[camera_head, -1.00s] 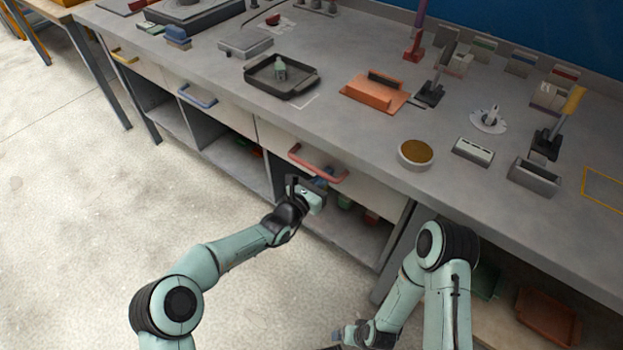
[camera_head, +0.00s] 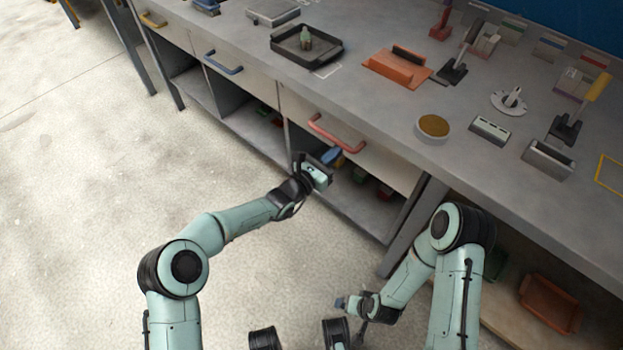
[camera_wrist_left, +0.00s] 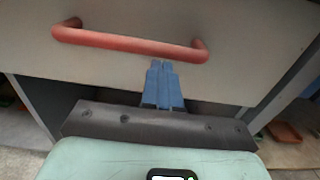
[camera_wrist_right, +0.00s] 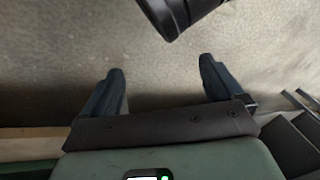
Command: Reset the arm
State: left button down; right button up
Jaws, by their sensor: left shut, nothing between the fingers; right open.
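My left gripper (camera_head: 330,157) is in front of the drawer with the red handle (camera_head: 336,134), a little below that handle. In the left wrist view its blue fingers (camera_wrist_left: 161,66) are together with nothing between them. The red handle (camera_wrist_left: 130,40) lies just beyond the fingertips there, and I cannot tell whether they touch. My right gripper (camera_head: 342,302) is low over the floor, in front of the bench. In the right wrist view its two fingers (camera_wrist_right: 160,68) are wide apart and empty. The drawer looks closed.
The bench top (camera_head: 385,115) carries a dark tray (camera_head: 279,47), an orange block (camera_head: 398,67) and a round brown-topped dish (camera_head: 433,127). Open shelves lie under the drawers. An orange bin (camera_head: 550,303) is on the lower shelf at right. The floor (camera_head: 90,200) at left is clear.

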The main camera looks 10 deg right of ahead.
pick_arm(q)
jog(key=p+v, duration=0.2)
jog(key=v, duration=0.7)
jog(key=shift+a, duration=0.35)
pick_arm(e)
jog(key=shift+g, duration=0.4)
jog(key=r, duration=0.1)
jog(key=s+a+r, duration=0.2)
jog(key=shift+s+r, duration=0.1)
jog(key=shift+r, duration=0.2)
pick_arm(q)
jog(key=shift+s+f, duration=0.15)
jog(key=shift+f, duration=0.05)
